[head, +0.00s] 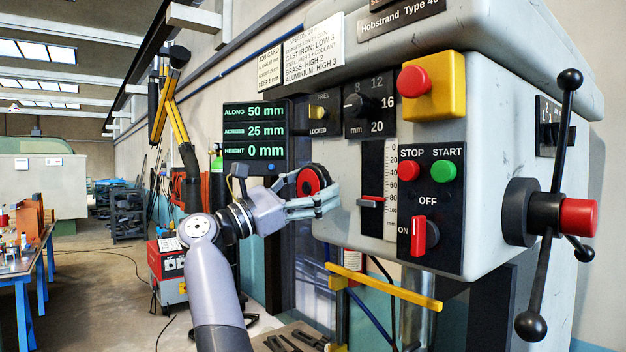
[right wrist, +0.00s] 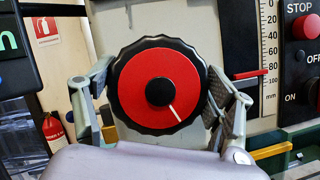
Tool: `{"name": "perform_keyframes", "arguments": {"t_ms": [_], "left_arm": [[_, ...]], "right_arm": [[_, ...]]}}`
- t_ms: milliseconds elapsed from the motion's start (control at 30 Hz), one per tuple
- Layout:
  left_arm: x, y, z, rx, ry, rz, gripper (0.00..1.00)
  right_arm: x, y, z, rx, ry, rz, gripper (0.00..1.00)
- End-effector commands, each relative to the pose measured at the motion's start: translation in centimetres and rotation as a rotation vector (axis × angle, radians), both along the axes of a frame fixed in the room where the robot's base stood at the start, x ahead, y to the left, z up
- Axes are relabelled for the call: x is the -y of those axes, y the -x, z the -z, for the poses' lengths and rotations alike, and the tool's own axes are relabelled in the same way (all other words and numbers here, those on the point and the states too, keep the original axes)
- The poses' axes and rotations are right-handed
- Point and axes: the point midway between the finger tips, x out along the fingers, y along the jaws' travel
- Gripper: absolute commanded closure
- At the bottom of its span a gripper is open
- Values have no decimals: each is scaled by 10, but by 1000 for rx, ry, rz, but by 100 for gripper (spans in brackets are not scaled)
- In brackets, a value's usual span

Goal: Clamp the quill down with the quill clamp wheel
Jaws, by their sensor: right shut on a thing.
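The quill clamp wheel (head: 308,181) is a black, ribbed-rim wheel with a red face on the left side of the machine head. In the right wrist view the wheel (right wrist: 140,88) faces me, with a black hub and a white line pointing to the lower right. My right gripper (head: 322,200) is shut on the wheel, one finger on each side of its rim. The fingertips are partly hidden behind the rim. The quill scale (head: 390,190) has a red pointer. A small plate (head: 318,115) reads FREE above and LOCKED below. My left gripper is not in view.
Right of the wheel are STOP and START buttons, a red ON/OFF switch (head: 418,234) and a yellow emergency-stop box (head: 433,86). A three-armed feed handle (head: 545,212) sticks out at the far right. A yellow bar (head: 385,286) lies below the head. A readout (head: 254,136) is at left.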

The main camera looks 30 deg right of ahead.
Motion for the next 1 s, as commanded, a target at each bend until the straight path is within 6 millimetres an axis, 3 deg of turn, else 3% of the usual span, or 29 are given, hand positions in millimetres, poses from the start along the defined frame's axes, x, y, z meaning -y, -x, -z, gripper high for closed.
{"name": "perform_keyframes", "arguments": {"t_ms": [500, 1000], "left_arm": [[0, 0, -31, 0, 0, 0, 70], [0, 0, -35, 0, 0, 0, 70]], "right_arm": [[1, 0, 4, 331, -38, 1, 51], [1, 0, 7, 393, -43, 3, 51]]}}
